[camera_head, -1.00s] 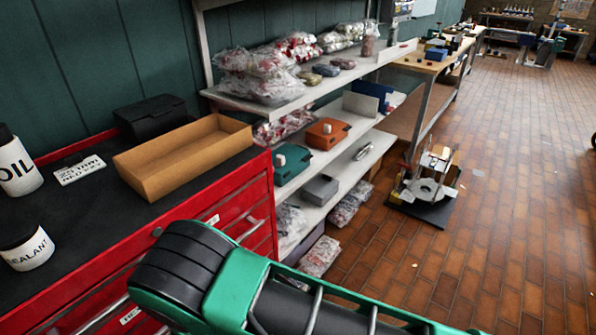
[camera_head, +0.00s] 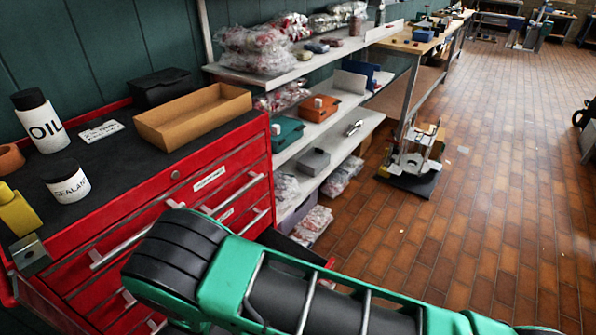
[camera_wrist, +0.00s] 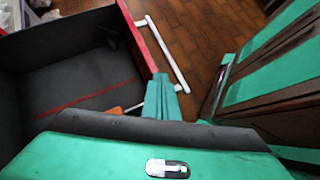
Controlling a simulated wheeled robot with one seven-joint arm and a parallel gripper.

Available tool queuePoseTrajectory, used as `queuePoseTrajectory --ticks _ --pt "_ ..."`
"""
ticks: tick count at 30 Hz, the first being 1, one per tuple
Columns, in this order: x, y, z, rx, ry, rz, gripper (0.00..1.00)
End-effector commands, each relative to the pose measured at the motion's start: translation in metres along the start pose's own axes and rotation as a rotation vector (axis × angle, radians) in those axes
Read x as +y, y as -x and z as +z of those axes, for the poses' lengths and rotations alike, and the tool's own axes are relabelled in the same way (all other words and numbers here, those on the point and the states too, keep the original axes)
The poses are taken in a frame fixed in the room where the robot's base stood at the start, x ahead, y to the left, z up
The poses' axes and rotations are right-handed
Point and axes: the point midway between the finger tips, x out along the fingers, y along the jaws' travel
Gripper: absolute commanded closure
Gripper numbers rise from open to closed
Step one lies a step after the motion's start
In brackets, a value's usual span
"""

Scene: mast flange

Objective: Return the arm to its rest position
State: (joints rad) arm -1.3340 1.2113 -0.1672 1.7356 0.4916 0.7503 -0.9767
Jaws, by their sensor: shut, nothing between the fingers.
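My green and black arm reaches across the bottom of the head view, in front of the red tool cabinet (camera_head: 225,165). My gripper's green fingers (camera_wrist: 160,82) show in the wrist view, shut with nothing between them. They are close to the red front edge of an open drawer (camera_wrist: 145,40), which has a pale bar handle (camera_wrist: 168,55). The drawer's inside is dark, and a small orange item (camera_wrist: 108,111) shows partly behind my wrist. The gripper does not show in the head view.
On the cabinet top are a cardboard tray (camera_head: 195,118), an oil bottle (camera_head: 40,122), a sealant jar (camera_head: 66,181) and a black case (camera_head: 162,88). Shelves (camera_head: 325,135) stand behind. A metal device (camera_head: 412,160) sits on the tiled floor, which is open at right.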

Motion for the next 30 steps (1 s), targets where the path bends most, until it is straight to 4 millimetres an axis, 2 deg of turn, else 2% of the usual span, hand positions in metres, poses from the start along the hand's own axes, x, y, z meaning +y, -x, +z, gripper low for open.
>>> queuePoseTrajectory --ticks 11,17,20,23,30 --pt "0.022 0.004 0.066 0.049 -0.174 -0.095 1.0" --pt "0.032 0.01 0.115 0.083 -0.305 -0.157 1.0" --pt "0.038 0.013 0.152 0.107 -0.402 -0.204 1.0" --pt "0.04 0.015 0.199 0.134 -0.524 -0.262 1.0" --pt "0.025 0.014 0.31 0.192 -0.823 -0.402 1.0"
